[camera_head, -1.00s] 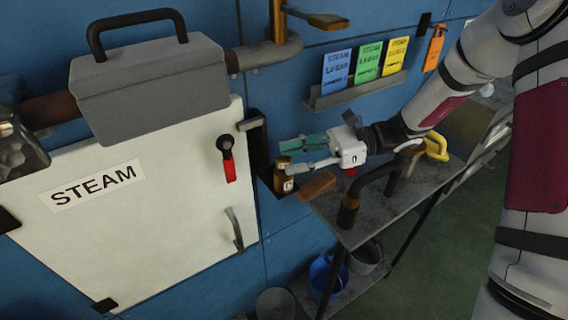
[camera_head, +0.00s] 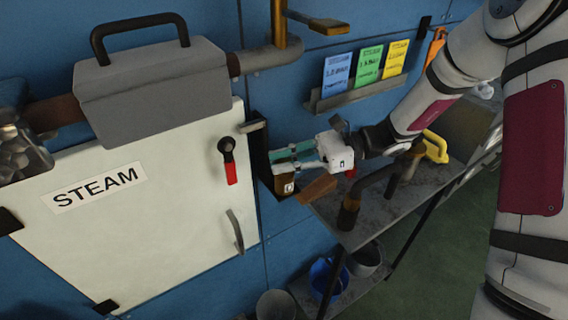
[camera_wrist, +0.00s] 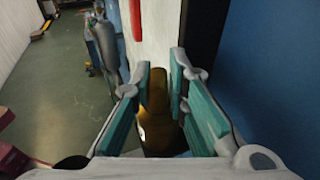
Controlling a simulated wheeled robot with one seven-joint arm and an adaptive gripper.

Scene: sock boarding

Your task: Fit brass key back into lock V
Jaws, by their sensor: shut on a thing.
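The white door (camera_head: 120,230) has a black-and-red handle (camera_head: 229,162) left of the gripper. Blue, green and yellow cards (camera_head: 366,66) stand in a rack above.

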